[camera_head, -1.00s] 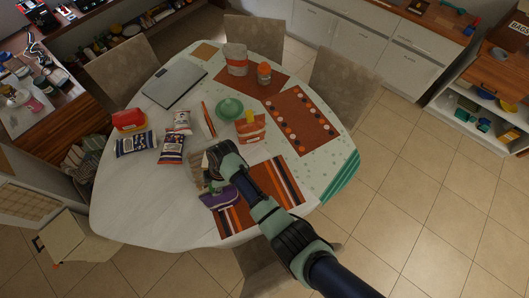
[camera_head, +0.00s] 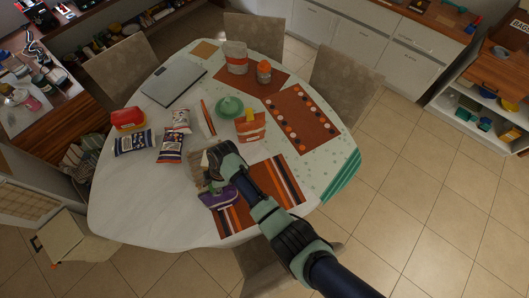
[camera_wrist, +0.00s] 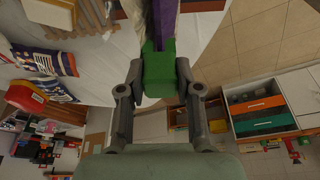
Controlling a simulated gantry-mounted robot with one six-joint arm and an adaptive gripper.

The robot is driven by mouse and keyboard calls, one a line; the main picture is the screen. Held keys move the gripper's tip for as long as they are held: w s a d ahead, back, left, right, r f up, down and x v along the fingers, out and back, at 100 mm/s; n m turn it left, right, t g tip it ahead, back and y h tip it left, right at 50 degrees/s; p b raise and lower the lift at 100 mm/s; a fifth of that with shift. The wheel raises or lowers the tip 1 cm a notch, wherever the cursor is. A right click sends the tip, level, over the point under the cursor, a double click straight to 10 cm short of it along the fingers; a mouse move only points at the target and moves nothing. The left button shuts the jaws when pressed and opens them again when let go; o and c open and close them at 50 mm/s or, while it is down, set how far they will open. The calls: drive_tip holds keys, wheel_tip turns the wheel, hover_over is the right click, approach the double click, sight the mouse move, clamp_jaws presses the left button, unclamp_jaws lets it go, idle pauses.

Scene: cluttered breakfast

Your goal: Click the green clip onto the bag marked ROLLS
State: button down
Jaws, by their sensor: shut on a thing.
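In the wrist view my gripper (camera_wrist: 158,68) is shut on the green clip (camera_wrist: 160,82), one finger on each side of it. A bag with purple and cream parts (camera_wrist: 166,22) is directly beyond the clip, and the clip's far end meets or overlaps it. I cannot tell whether the clip's jaws grip the bag. In the head view my gripper (camera_head: 214,160) is low over the table beside a purple bag (camera_head: 220,198) and a tan bag (camera_head: 197,176). The clip is hidden there by my gripper. I cannot read ROLLS on any bag.
Several navy-and-white bags (camera_head: 133,142) and a red container (camera_head: 128,118) are at the table's left. An orange bag with a yellow top (camera_head: 252,131), a green dish (camera_head: 230,107) and an orange jar (camera_head: 264,72) stand behind my gripper. A striped mat (camera_head: 285,182) lies to its right.

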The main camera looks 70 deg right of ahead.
sight(211, 187)
drive_tip(key=shift+f+b, duration=0.4)
drive_tip(key=shift+f, duration=0.1)
drive_tip(key=c, duration=0.7)
unclamp_jaws()
drive_tip(key=shift+c, duration=0.5)
drive_tip(key=shift+c, duration=1)
wheel_tip(211, 187, up, 7)
drive_tip(key=p, duration=0.6)
drive_tip(key=shift+p, duration=0.3)
